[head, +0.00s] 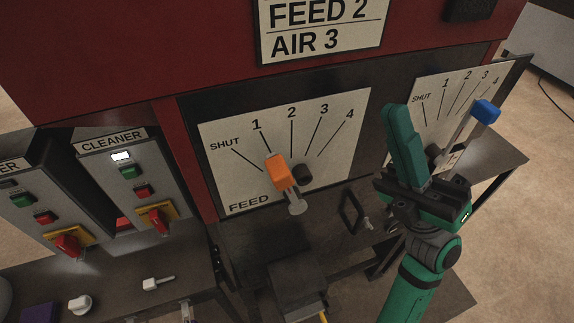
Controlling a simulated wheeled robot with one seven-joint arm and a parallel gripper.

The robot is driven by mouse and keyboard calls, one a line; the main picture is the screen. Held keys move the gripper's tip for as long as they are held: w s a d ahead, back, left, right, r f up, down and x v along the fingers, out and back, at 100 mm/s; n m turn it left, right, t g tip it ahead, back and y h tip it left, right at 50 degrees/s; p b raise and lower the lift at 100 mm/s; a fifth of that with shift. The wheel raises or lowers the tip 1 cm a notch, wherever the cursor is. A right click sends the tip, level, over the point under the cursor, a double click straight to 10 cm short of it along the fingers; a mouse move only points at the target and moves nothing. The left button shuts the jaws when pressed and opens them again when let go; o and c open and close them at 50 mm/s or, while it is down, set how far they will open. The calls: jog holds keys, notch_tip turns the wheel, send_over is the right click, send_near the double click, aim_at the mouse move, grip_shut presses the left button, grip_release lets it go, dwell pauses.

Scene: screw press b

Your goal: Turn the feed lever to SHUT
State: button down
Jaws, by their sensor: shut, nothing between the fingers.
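The feed lever has an orange grip (279,173) and a grey metal end below it. It stands in front of the white FEED dial plate (235,180), which is marked SHUT, 1, 2, 3 and 4. The grip leans up and left, its top near the foot of the 1 line; its exact setting is hard to tell. The SHUT mark lies further left. My gripper (398,109), with green fingers pointing up, is shut and empty. It is to the right of the orange grip, apart from it in the picture, and hides part of the right-hand dial.
A second dial plate (425,90) at right has a lever with a blue grip (486,111). A sign (320,28) above reads FEED 2, AIR 3. The CLEANER box (130,172) with buttons and a red switch stands at left. A dark block (298,285) is below the feed dial.

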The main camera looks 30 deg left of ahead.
jog(key=a+r+n+h, duration=0.2)
jog(key=a+n+h, duration=0.25)
jog(key=h, duration=0.45)
notch_tip(320, 180, down, 6)
jog(key=w+d+m+t+h, duration=0.1)
jog(key=w+m+t+h, duration=0.1)
jog(key=h, duration=0.5)
jog(key=shift+w+d+t, duration=0.3)
jog(key=shift+w+t, duration=0.15)
jog(key=shift+t, duration=0.35)
jog(key=shift+m, duration=0.25)
jog(key=s+a+f, duration=0.2)
jog(key=s+a, duration=0.3)
jog(key=s, duration=0.1)
jog(key=shift+s+f, duration=0.25)
jog(key=shift+s, duration=0.15)
jog(key=shift+a, duration=0.2)
dwell(0.6)
jog(key=shift+s+a+f, duration=0.1)
jog(key=shift+s+a, duration=0.1)
jog(key=shift+s, duration=0.1)
